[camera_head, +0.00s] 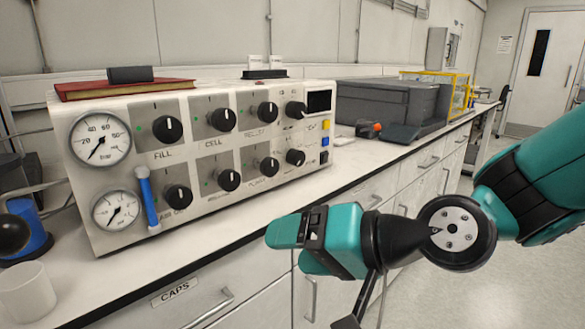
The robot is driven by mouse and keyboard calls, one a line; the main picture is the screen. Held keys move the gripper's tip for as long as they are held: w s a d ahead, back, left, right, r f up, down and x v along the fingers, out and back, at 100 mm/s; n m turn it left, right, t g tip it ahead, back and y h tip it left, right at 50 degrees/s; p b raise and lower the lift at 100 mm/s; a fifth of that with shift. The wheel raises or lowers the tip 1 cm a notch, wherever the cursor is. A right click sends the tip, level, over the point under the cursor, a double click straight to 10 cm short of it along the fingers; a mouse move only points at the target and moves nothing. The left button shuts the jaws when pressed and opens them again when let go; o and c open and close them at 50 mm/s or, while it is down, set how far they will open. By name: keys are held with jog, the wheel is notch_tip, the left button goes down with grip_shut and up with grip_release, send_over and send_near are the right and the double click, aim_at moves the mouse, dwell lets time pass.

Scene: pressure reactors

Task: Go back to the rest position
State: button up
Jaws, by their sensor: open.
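My gripper (284,246) is teal and black, at the end of my arm in the lower middle of the view. It is open, with nothing seen between its fingers. It is in front of the bench edge, over the drawers, and looks apart from the control panel. The white control panel (150,193) stands on the bench with several black knobs and two round gauges. A blue handle (147,200) stands nearly upright beside the lower gauge.
A red book (125,90) lies on the panel. A white cup (27,292) stands at the lower left, near a blue and black object (25,225). Dark grey boxes (385,103) and a yellow frame (460,92) stand farther right. The floor (480,290) at right is clear.

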jog(key=s+d+f+n+g+h, duration=0.2)
jog(key=s+d+n+g+h, duration=0.5)
jog(key=s+d, duration=0.5)
notch_tip(320, 180, up, 18)
jog(key=d+m+t+h+p, duration=0.1)
jog(key=d+p, duration=0.1)
jog(key=p, duration=1.6)
